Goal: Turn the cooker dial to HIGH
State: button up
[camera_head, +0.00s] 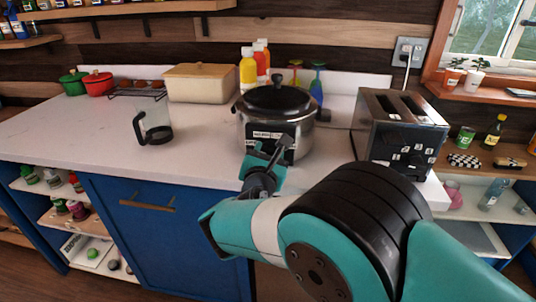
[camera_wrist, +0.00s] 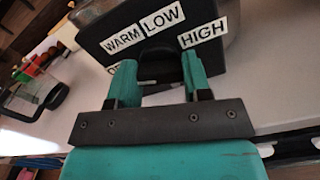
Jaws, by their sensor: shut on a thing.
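The cooker (camera_head: 306,128) is a silver pot with a black lid, standing near the counter's front edge. Its black control panel (camera_wrist: 112,22) carries white labels WARM (camera_wrist: 122,40), LOW (camera_wrist: 162,18) and HIGH (camera_wrist: 203,32). Another label at the lower left is mostly hidden behind a finger. My gripper (camera_head: 270,158) is at the front of the cooker. In the wrist view its teal fingers are shut on the black dial (camera_wrist: 160,56), below LOW. I cannot tell which label the dial points at.
A toaster (camera_head: 400,140) stands close right of the cooker. A glass jug (camera_head: 155,124) stands to the left, with free counter (camera_head: 205,140) between. Bottles (camera_head: 248,70) and a bread box (camera_head: 200,84) stand behind. A blue cabinet (camera_head: 180,240) is below.

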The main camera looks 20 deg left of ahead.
jog(key=m+b, duration=0.3)
jog(key=m, duration=0.1)
jog(key=shift+f, duration=0.2)
jog(key=m+b, duration=0.3)
jog(key=shift+m, duration=0.3)
jog(key=m+b, duration=0.3)
jog(key=shift+m, duration=0.3)
jog(key=m+b, duration=0.3)
jog(key=b, duration=0.1)
jog(key=shift+f+m, duration=0.1)
jog(key=shift+m, duration=0.2)
jog(key=m+b, duration=1.1)
jog(key=shift+m, duration=0.3)
jog(key=shift+m+b, duration=1.45)
jog(key=shift+m, duration=0.05)
